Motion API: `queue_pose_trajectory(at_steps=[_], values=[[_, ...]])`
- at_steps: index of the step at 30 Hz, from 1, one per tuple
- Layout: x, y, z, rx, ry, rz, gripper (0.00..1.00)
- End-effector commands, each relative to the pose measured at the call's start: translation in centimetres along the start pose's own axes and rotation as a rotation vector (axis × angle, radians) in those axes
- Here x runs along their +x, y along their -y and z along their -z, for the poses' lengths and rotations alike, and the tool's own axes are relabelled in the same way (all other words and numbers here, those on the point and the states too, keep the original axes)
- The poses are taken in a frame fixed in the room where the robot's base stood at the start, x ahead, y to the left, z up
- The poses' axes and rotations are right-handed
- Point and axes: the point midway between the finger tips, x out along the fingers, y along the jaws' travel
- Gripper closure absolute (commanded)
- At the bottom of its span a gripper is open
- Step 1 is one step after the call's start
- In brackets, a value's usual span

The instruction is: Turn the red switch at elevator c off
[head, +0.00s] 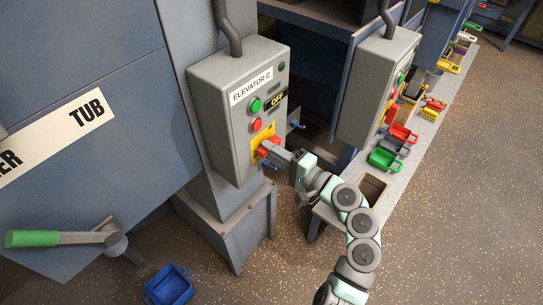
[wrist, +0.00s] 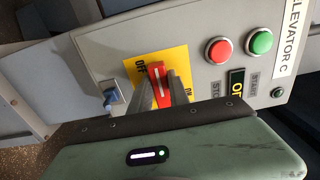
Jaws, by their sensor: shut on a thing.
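The elevator C box (head: 210,92) is a grey panel at the centre left. Its red switch (head: 266,146) sits on a yellow plate (head: 259,138) low on the front. My gripper (head: 271,152) is shut on the red switch's handle. In the wrist view, the red switch (wrist: 158,84) shows between the fingers, partly hidden by them, on the yellow plate (wrist: 137,70). A black sign (head: 278,98) above it reads OFF in yellow. A green button (head: 256,105) and a red button (head: 257,124) are above the switch.
A second grey box (head: 366,88) stands to the right. A bench (head: 427,128) holds red, grey and green bins. A lever with a green handle (head: 32,238) is at lower left, near a blue bin (head: 169,286) on the floor. The floor at right is clear.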

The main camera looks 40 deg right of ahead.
Motion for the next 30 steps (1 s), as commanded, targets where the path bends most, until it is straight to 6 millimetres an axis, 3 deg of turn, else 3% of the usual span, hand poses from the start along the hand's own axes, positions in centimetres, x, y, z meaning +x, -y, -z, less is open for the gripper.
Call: queue_pose_trajectory(at_steps=[16, 17, 18, 24, 30], values=[[-0.01, -0.04, 0.03, -0.026, -0.001, -0.001, 1.0], [-0.01, -0.05, 0.02, -0.026, -0.001, -0.001, 0.77], [-0.01, -0.05, 0.02, -0.026, -0.001, -0.001, 0.73], [-0.01, -0.04, 0.01, -0.025, -0.001, -0.001, 0.57], [-0.01, -0.04, 0.01, -0.024, -0.001, -0.001, 0.56]])
